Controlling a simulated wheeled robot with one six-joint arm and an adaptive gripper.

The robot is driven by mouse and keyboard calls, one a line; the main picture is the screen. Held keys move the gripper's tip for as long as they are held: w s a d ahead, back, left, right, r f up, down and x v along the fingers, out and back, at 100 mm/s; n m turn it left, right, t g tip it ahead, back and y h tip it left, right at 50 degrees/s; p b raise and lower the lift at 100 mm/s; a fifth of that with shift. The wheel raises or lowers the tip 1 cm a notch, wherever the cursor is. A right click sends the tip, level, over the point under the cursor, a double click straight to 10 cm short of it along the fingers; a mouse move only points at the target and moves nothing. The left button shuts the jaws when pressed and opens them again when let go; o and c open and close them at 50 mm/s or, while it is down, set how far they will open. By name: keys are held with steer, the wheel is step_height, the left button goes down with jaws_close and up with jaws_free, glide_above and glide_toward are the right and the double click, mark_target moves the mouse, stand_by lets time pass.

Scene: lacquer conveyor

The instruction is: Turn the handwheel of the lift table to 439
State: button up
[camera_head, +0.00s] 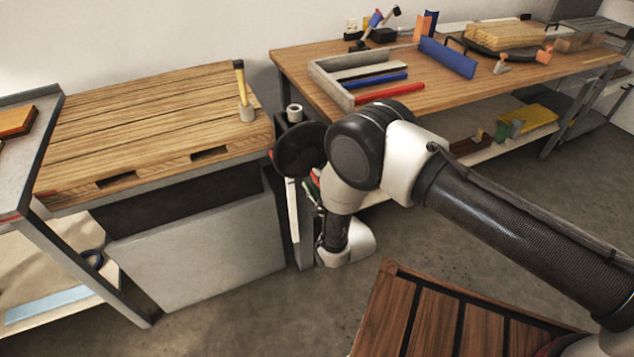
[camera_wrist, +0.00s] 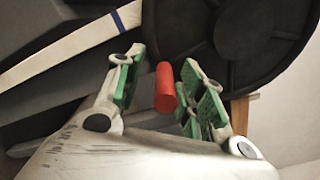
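The black handwheel (camera_head: 297,150) is a dark disc on a post beside the wooden-topped table, partly hidden by my arm. In the wrist view, the handwheel (camera_wrist: 225,35) fills the upper right, with a red handle (camera_wrist: 165,88) standing out from it. My gripper (camera_wrist: 163,62) is open, with green-padded fingers on either side of the red handle. A gap shows left of the handle; the right finger is close to it, and contact cannot be told. A pale strip with a blue mark (camera_wrist: 117,22) lies upper left in the wrist view. No number is readable.
The wooden-topped table (camera_head: 130,120) with a yellow-handled tool (camera_head: 242,85) stands left of the handwheel. A workbench (camera_head: 440,92) with parts stands behind on the right. A slatted wooden surface (camera_head: 440,320) is at the front. Floor between them is clear.

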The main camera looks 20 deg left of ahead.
steer(key=v, duration=0.7)
steer(key=shift+d, duration=0.2)
steer(key=shift+s, duration=0.15)
